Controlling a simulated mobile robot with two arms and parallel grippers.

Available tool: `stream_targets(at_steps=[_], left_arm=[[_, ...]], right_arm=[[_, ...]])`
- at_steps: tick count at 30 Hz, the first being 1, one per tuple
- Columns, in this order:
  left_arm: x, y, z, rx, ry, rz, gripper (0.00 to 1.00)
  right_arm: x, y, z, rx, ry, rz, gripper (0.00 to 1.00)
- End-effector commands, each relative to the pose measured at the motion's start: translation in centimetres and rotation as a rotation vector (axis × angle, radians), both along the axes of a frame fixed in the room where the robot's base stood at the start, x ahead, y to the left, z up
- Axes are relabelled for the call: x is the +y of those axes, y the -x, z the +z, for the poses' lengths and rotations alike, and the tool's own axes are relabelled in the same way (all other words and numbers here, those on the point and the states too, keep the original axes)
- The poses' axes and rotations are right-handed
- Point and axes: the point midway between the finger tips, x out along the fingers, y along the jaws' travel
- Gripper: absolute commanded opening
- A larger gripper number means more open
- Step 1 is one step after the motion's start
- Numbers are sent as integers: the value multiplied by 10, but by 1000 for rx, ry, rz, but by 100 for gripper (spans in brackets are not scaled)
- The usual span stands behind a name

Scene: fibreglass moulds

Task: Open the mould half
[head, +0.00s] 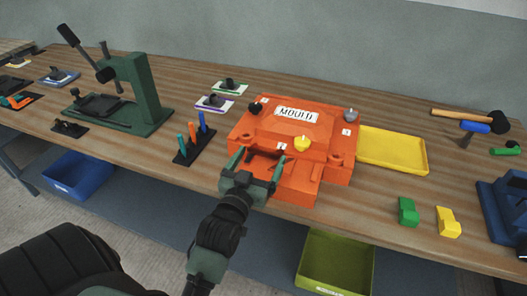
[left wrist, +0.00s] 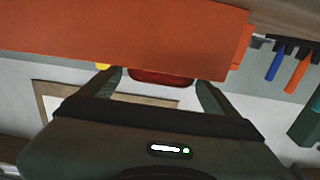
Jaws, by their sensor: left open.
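The orange mould (head: 318,158) sits on the wooden bench, with a raised upper part (head: 265,125) labelled MOULD. It carries a black knob (head: 255,107), a grey knob (head: 351,114) and a yellow knob (head: 303,144). The upper part looks closed down on the base. My left gripper (head: 257,160) is open at the mould's front left, its fingers either side of a notch in the front face. In the left wrist view, the orange mould (left wrist: 130,35) fills the top, and a dark red part (left wrist: 160,77) shows between the open fingers. My right gripper is not in view.
A yellow tray (head: 405,164) lies right of the mould. Green (head: 408,211) and yellow (head: 448,222) blocks stand near the front edge. A tool rack (head: 194,145) and green press (head: 143,95) stand left. A mallet (head: 470,117) lies at the right.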

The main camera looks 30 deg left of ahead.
Motion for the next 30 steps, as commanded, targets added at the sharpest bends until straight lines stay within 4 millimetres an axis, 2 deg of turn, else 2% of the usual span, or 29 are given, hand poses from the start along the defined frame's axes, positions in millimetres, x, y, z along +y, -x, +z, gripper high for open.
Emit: stream_targets(at_steps=[3, 6, 15, 24, 30], left_arm=[[4, -15, 1, 0, 0, 0, 91], [5, -21, 0, 1, 0, 0, 91], [6, -23, -1, 2, 0, 0, 91], [5, -23, -1, 2, 1, 0, 10], [5, -25, 5, 9, 4, -1, 10]], right_arm=[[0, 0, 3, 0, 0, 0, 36], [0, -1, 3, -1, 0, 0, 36], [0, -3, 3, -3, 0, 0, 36], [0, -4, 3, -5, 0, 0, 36], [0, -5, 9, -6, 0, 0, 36]])
